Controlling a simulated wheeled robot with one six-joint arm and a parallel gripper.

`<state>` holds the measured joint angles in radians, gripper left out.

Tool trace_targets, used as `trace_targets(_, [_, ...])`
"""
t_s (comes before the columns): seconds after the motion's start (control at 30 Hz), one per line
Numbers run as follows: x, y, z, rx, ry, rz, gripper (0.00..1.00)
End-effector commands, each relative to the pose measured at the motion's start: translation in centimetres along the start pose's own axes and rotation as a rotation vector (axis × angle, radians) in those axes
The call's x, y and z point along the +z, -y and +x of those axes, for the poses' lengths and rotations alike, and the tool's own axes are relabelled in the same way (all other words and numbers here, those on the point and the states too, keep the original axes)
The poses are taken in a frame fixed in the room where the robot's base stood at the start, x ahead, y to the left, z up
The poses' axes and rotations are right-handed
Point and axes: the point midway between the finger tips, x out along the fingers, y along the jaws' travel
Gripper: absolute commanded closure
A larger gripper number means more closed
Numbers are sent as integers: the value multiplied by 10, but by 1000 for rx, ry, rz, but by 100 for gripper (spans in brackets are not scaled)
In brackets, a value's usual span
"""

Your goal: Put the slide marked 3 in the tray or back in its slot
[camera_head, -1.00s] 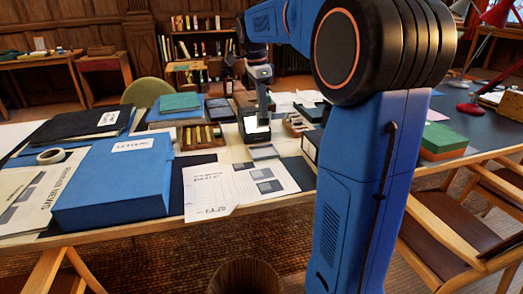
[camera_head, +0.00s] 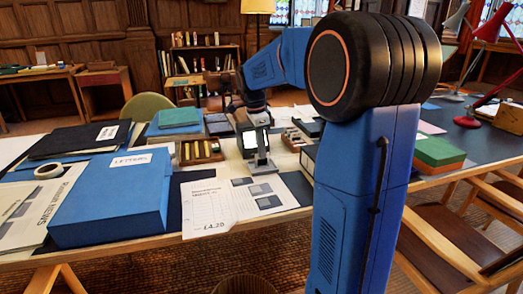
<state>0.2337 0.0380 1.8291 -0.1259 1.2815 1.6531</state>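A wooden slotted box (camera_head: 199,153) with several upright pieces stands to the left. No mark 3 can be read on any slide.
A blue letters box (camera_head: 112,200) and black folders (camera_head: 75,142) fill the table's left. Printed sheets (camera_head: 215,203) lie at the front edge. A small wooden tray (camera_head: 294,140) stands right of the viewer. My arm hides part of the right side.

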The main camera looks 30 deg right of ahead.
Motion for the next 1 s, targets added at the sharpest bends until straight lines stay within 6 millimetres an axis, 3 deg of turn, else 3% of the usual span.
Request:
trace_targets(0.23, [0, 0, 3, 1, 0, 0, 100])
trace_targets(0.3, [0, 0, 3, 1, 0, 0, 81])
trace_targets(0.33, [0, 0, 3, 1, 0, 0, 79])
trace_targets(0.67, [0, 0, 0, 0, 0, 0, 79])
trace_targets(0.83, [0, 0, -16, -1, 0, 0, 79])
trace_targets(1.0, [0, 1, -49, -2, 0, 0, 79])
